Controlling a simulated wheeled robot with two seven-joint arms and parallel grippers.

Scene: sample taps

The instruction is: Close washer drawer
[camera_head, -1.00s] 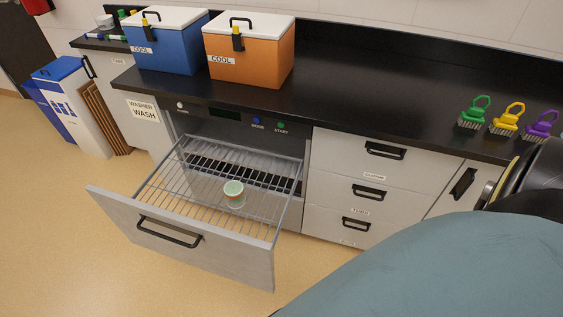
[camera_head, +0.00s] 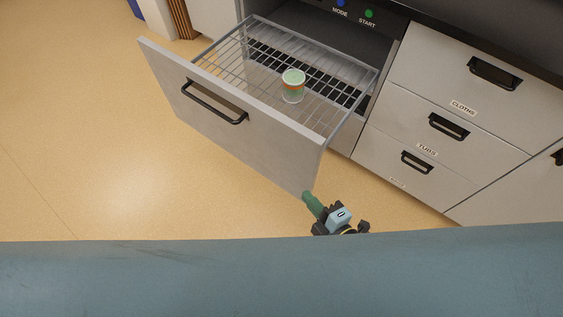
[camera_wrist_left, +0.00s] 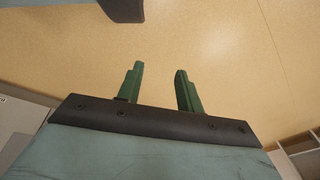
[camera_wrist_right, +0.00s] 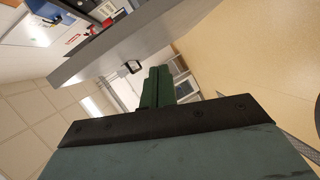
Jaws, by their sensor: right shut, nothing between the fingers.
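The washer drawer is pulled out of the washer, with a grey front panel (camera_head: 225,115) and a black bar handle (camera_head: 214,102).
The washer's MODE and START buttons (camera_head: 368,14) are above the drawer opening. Closed drawers labelled CLOTHS and TUBS (camera_head: 440,105) stand right of it, with protruding black handles. The floor (camera_head: 80,170) in front and to the left is clear.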

